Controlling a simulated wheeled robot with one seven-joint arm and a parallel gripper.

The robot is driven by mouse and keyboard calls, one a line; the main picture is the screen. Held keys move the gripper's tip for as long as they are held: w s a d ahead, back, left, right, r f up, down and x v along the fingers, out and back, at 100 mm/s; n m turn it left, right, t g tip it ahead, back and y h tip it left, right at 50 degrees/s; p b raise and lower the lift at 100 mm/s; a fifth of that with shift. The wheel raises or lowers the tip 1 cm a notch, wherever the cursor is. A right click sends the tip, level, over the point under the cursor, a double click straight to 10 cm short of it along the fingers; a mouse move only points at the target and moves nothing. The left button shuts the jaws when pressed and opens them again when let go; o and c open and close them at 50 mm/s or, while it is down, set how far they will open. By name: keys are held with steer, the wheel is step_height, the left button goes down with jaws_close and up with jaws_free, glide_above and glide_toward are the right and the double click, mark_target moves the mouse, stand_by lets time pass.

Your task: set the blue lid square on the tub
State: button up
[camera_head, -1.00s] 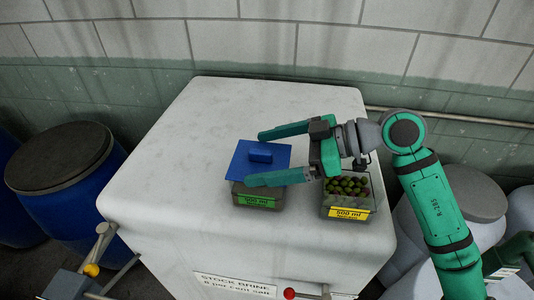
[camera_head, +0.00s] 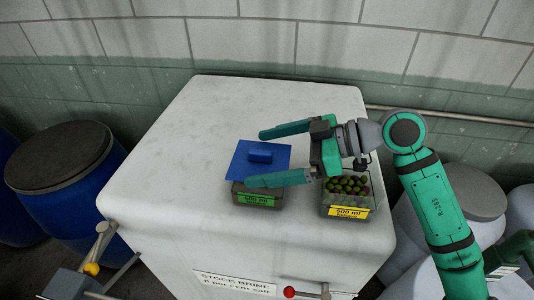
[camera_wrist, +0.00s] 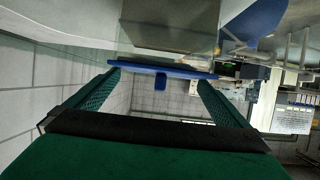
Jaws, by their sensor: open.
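The lid's left edge reaches a little past the tub. Whether it is seated square cannot be told. The tub (camera_wrist: 170,25) shows behind the lid there.
A blue barrel (camera_head: 70,190) stands left.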

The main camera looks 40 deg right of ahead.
steer(key=v, duration=1)
steer(key=shift+s+d, duration=0.2)
steer(key=shift+s, duration=0.1)
